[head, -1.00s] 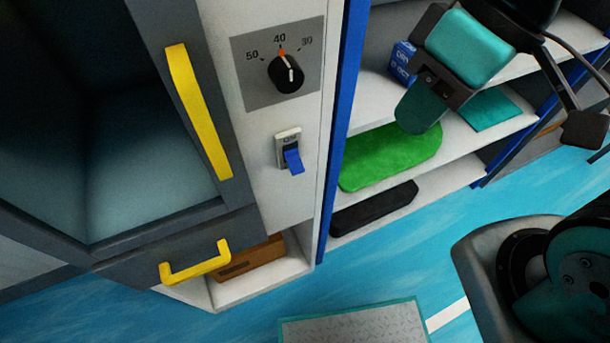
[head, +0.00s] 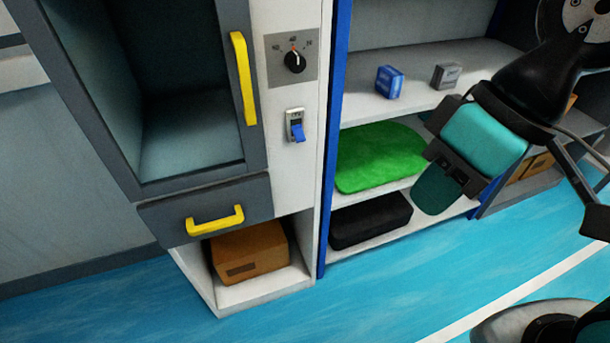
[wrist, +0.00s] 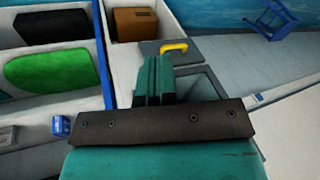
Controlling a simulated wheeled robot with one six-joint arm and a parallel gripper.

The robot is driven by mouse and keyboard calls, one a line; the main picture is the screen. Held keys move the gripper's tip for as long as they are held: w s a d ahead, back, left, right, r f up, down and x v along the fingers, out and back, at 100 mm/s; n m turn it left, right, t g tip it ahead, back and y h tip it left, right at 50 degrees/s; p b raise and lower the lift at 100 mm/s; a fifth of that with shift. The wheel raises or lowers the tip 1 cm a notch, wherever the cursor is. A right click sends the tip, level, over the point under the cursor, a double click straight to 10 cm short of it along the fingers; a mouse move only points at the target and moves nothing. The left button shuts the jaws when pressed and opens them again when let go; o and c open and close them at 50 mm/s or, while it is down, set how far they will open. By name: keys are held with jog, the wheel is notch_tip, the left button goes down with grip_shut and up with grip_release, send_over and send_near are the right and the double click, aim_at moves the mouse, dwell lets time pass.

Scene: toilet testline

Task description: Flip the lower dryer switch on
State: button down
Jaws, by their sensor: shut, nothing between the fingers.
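The lower dryer switch (head: 298,132) is a blue rocker in a pale plate on the white dryer panel (head: 283,190). Its blue lever sticks out at the bottom of the plate. A small label above the lever is too small to read now. A black dial (head: 294,62) on a grey plate is above it. My gripper (head: 436,188) is to the right of the switch, clearly apart from it, in front of the shelves. Its teal fingers are together and empty, as the wrist view (wrist: 155,80) also shows. I cannot make out the switch in the wrist view.
Left of the panel is a glass-fronted dark cabinet with a yellow handle (head: 243,78); a drawer with a yellow handle (head: 215,220) is below. A cardboard box (head: 250,252) sits underneath. Shelves on the right hold a green mat (head: 380,155) and a black case (head: 370,220). The blue floor (head: 390,280) is open in front.

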jog(key=shift+s, duration=0.4)
jog(key=shift+f, duration=0.1)
